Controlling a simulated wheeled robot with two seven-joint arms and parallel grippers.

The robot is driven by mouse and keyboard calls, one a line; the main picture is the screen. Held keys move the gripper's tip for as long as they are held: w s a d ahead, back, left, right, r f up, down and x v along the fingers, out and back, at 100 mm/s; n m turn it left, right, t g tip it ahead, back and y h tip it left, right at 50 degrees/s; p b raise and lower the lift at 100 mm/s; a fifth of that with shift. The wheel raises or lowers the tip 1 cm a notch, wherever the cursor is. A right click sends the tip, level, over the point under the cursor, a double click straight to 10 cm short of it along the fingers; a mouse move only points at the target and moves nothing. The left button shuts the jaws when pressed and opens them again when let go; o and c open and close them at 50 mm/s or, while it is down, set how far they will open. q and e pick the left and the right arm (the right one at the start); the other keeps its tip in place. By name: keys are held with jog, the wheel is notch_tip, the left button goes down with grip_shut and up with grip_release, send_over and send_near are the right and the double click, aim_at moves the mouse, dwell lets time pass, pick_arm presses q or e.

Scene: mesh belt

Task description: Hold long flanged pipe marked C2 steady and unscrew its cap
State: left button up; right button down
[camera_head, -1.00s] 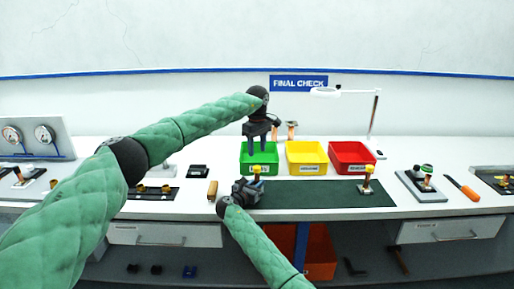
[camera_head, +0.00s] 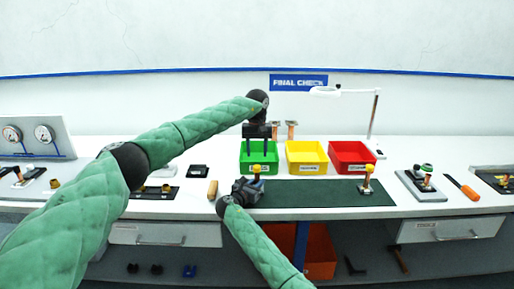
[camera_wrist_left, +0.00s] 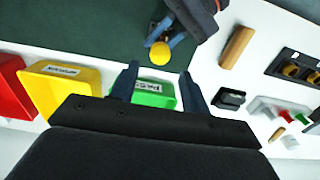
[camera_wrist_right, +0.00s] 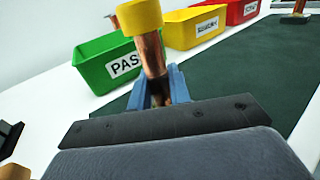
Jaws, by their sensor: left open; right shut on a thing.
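A copper pipe (camera_wrist_right: 152,52) with a yellow cap (camera_wrist_right: 140,16) stands upright between the blue fingers of my right gripper (camera_wrist_right: 160,84), which is shut on it. No C2 mark is readable. In the head view the yellow cap (camera_head: 257,169) shows above my right gripper (camera_head: 246,189) at the mat's left end. My left gripper (camera_head: 263,150) is open and empty, fingers pointing down, in front of the green bin and above the cap. In the left wrist view the cap (camera_wrist_left: 160,53) lies beyond and apart from the open fingers (camera_wrist_left: 160,85).
Green (camera_head: 245,163), yellow (camera_head: 306,170) and red (camera_head: 352,170) bins line the back of the dark green mat (camera_head: 315,193). A wooden-looking handle (camera_head: 213,189) lies left. A lamp (camera_head: 374,118) stands behind the bins.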

aim_at(257, 166)
pick_arm(q)
notch_tip(257, 166, down, 7)
jog(key=shift+r, duration=0.2)
jog(key=c, duration=1)
grip_shut()
